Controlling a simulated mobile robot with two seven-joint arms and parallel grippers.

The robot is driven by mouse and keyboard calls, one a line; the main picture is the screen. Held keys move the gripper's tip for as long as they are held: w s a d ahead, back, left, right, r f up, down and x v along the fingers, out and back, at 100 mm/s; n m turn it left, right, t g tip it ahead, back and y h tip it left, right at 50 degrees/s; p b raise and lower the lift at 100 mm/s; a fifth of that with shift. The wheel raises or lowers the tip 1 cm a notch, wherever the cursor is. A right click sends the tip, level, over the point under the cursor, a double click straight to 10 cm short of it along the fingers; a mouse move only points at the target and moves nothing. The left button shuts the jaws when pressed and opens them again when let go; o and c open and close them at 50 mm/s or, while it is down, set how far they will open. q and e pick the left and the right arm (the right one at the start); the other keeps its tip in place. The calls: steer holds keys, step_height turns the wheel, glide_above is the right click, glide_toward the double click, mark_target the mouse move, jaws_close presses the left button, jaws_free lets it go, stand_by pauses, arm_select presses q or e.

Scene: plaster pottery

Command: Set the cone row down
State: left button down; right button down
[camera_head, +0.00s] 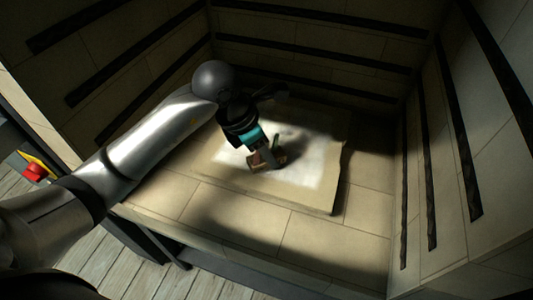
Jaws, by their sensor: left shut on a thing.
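My left gripper (268,150) reaches in from the left and points down over a pale slab (325,190) inside a brick-lined chamber. It is shut on the cone row (261,163), a small reddish-brown piece at the fingertips. The cone row is at or just above the whitish patch on the slab; I cannot tell whether it touches. The fingers and the dark wrist hide part of it, so its separate cones do not show clearly. My right gripper is not in view.
Brick walls with dark grooves (310,57) stand behind and at both sides. The slab's right part and the brick floor (240,215) in front are clear. A red button on a yellow plate (35,170) is outside at the left, above wooden floorboards.

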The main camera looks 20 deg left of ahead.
arm_select(q)
steer(key=shift+f, duration=0.3)
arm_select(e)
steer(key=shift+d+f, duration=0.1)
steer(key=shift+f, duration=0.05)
arm_select(q)
steer(key=shift+c, duration=2.1)
jaws_free()
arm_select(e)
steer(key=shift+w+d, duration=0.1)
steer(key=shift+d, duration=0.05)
arm_select(q)
steer(key=shift+r, duration=0.15)
steer(key=p+v, duration=0.1)
steer(key=v, duration=0.5)
steer(key=shift+a+r+p, duration=0.15)
steer(key=shift+p, duration=0.15)
steer(key=p+v, duration=0.1)
steer(key=v, duration=0.4)
steer(key=shift+s+r, duration=0.15)
steer(key=shift+r, duration=0.1)
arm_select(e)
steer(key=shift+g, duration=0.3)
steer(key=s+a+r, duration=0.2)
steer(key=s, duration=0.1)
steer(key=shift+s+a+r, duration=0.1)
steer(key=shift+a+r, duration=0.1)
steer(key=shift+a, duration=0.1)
